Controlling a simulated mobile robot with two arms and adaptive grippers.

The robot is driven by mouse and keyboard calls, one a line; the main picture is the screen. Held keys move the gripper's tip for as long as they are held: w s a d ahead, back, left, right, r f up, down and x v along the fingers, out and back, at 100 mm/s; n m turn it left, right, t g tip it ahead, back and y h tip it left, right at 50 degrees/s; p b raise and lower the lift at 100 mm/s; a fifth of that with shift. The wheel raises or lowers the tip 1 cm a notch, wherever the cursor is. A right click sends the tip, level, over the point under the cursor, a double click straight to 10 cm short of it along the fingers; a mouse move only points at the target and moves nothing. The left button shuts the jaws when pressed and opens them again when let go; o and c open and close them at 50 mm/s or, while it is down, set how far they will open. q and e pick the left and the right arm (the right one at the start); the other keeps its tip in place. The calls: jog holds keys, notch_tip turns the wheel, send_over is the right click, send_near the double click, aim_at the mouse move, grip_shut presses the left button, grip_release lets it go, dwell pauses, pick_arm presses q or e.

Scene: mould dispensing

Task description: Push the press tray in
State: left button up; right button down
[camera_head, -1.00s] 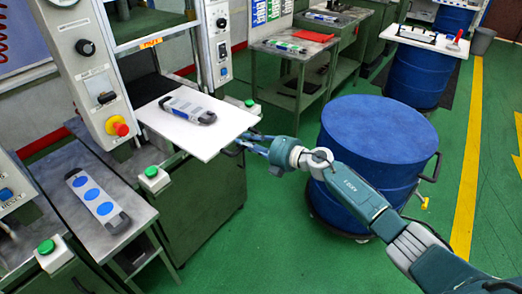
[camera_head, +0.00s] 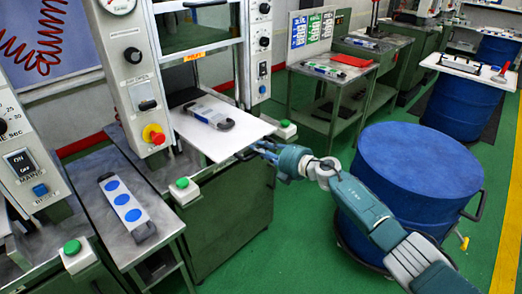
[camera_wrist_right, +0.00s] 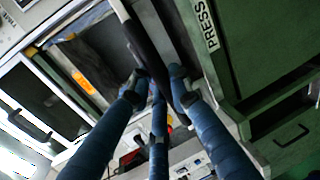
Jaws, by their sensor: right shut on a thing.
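The press tray (camera_head: 222,150) is a white plate sticking out at the front of the press (camera_head: 185,40), its inner part between the uprights. A grey mould with dark ends (camera_head: 208,114) lies on it, toward the press. My right gripper (camera_head: 262,148) is at the tray's front edge, shut on its handle. The right wrist view shows my blue fingers (camera_wrist_right: 155,85) closed around a dark bar (camera_wrist_right: 140,42), which appears to be this handle. The fingers hide part of the grip. My left gripper is not in view.
A blue drum (camera_head: 415,175) stands right of my right arm. A side table (camera_head: 95,190) at left holds a mould with blue discs (camera_head: 122,200). Green buttons (camera_head: 183,183) and (camera_head: 286,124) flank the tray. Green floor (camera_head: 300,240) is open in front.

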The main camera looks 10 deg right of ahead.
jog(key=c, duration=1.6)
grip_release()
jog(key=shift+s+d, duration=0.3)
jog(key=shift+d, duration=0.1)
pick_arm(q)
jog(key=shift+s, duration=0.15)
pick_arm(e)
jog(key=v, duration=1.1)
jog(key=shift+s, duration=0.15)
